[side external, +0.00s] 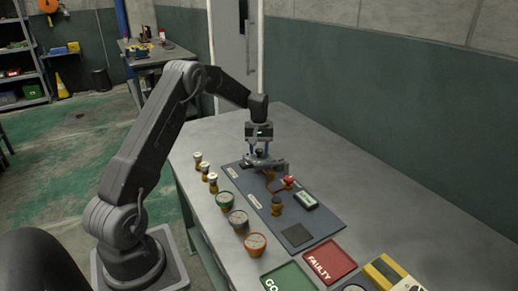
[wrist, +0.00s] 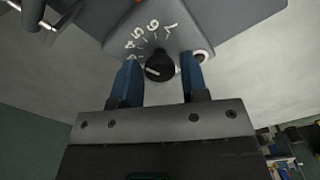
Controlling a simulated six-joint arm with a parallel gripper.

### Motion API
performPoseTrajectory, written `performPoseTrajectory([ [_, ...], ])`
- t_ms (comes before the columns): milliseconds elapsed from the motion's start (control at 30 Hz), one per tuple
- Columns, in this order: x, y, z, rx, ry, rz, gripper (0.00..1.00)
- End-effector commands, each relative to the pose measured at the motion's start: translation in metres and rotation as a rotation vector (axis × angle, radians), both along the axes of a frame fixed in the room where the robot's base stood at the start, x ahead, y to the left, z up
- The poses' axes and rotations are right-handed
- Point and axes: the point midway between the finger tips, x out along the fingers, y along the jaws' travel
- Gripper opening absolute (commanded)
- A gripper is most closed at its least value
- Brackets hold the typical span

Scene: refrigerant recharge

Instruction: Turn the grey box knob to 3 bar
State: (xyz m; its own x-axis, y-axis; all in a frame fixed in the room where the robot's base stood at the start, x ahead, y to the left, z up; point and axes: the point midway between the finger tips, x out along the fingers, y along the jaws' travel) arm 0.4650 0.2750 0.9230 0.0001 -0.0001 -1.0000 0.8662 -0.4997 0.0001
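The grey box (wrist: 225,22) fills the top of the wrist view and also shows in the side view (side external: 279,165) under my gripper. Its black knob (wrist: 160,66) has a short white pointer mark, aimed left toward the low end of the scale. The scale's larger digits are legible, up to 7; the lower ones sit beside or behind the left finger, so the exact reading is unclear. My gripper (wrist: 160,82) has blue fingers standing apart, one on each side of the knob, with visible gaps. It points down at the box in the side view.
A dark blue mat (side external: 312,224) holds a red-handled fitting (side external: 288,181), a brass fitting (side external: 277,205) and a small display (side external: 306,201). A red FAULTY tray (side external: 329,261) and green tray (side external: 289,279) lie in front.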

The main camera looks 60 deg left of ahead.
Motion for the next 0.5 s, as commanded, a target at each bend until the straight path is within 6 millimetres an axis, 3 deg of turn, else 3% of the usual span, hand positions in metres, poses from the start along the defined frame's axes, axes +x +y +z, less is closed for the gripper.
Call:
performPoseTrajectory([
  [333, -0.0001, 0.0002, 0.0003, 0.000, 0.000, 0.000, 0.08],
  [500, -0.0002, 0.0002, 0.0004, 0.000, 0.000, 0.009, 0.08],
])
